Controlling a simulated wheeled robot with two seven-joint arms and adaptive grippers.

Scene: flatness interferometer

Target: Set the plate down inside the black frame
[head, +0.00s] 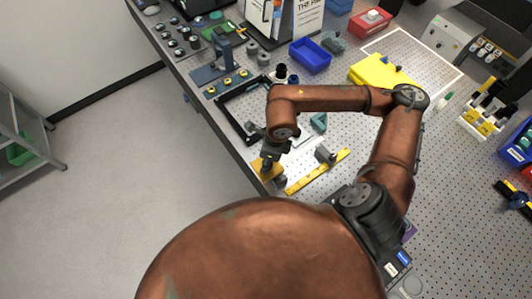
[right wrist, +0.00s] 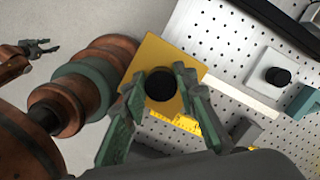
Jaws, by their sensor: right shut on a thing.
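A square yellow-gold plate (right wrist: 150,53) with a black round knob (right wrist: 161,85) on top is in my right gripper (right wrist: 163,100), whose two fingers close around the knob. In the head view the plate (head: 262,168) hangs below my right gripper (head: 268,158), near the front edge of the perforated table. The black frame (head: 231,119) lies on the table just beyond the plate, partly hidden by my right arm. The plate is outside the frame. My left gripper (right wrist: 42,48) shows small at the left of the right wrist view, its opening unclear.
A yellow bar (head: 318,172) with a grey cylinder (head: 325,154) lies right of the plate. A blue bin (head: 310,56) and a larger yellow block (head: 375,72) stand farther back. A blue-grey fixture (head: 215,69) is left beyond the frame. Floor shows past the table edge.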

